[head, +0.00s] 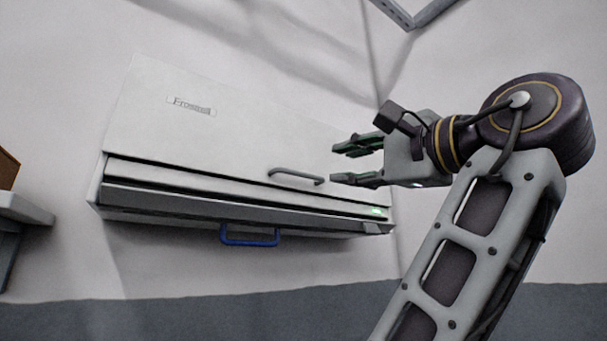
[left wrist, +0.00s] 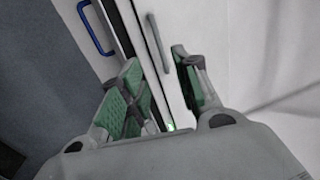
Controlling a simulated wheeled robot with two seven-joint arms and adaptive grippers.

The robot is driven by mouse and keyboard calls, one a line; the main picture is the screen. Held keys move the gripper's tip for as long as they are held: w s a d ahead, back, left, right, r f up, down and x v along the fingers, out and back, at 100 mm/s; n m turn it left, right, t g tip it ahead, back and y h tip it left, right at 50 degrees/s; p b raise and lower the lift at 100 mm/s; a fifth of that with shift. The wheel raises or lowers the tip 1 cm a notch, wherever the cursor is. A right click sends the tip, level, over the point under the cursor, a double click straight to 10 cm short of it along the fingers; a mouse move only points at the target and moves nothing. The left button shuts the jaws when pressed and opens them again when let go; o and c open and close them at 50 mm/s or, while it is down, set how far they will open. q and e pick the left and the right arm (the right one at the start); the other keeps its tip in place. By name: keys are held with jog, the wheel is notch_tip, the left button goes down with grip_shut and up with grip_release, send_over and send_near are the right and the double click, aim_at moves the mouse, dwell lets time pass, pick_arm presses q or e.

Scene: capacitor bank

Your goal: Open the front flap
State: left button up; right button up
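A white wall-mounted unit (head: 235,120) labelled "Froswell" has a broad front flap (head: 165,130) that looks closed. A grey bar handle (head: 296,176) sits low on this front. My left gripper (head: 345,164) is open and empty, to the right of the grey handle, with its fingertips close to the handle's right end. In the left wrist view, the grey handle (left wrist: 157,42) shows ahead, between the spread green-padded fingers (left wrist: 160,82). I cannot tell any contact with it. My right gripper is in neither view.
A blue handle (head: 250,236) hangs under the unit's lower edge. A small green light (head: 377,211) glows at its lower right. A shelf (head: 24,208) with a brown box (head: 8,170) stands at the far left. A metal frame (head: 412,14) hangs at top right.

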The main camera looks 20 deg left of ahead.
aim_at(302, 175)
pick_arm(q)
jog(key=p+x, duration=0.3)
jog(key=x, duration=1)
jog(key=shift+p, duration=0.35)
jog(key=shift+w+a, duration=0.35)
jog(key=shift+a, duration=0.05)
jog(key=c, duration=0.7)
grip_shut()
